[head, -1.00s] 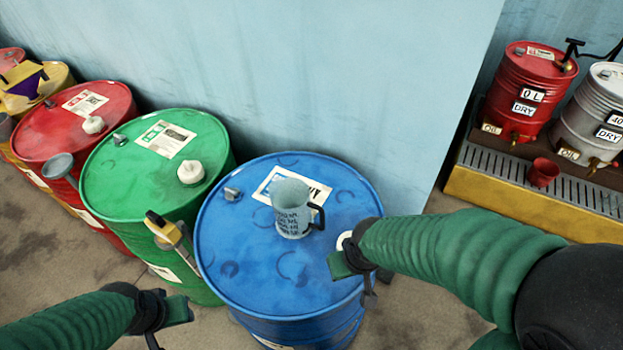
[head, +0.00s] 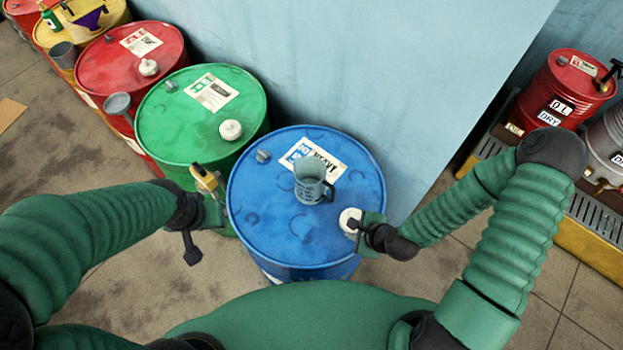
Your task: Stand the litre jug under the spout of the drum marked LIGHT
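The litre jug (head: 309,184), grey with dark markings and a dark handle on its right, stands upright on top of the blue drum (head: 275,215). The blue drum's label seems to read HEAVY. I see no drum clearly marked LIGHT. My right gripper (head: 363,232) is at the blue drum's right rim, beside its white cap (head: 349,221), apart from the jug. Whether it touches the cap is unclear. My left gripper (head: 213,213) is by the drum's left edge, apart from the jug. The fingers of both are too small to read.
A green drum (head: 185,120), a red drum (head: 118,75) and a yellow one stand in a row to the left. A yellow-handled tool (head: 205,178) is at the green drum's side. A small red oil drum (head: 560,85) stands right, on a yellow-edged grated stand, past the blue wall panel (head: 400,90).

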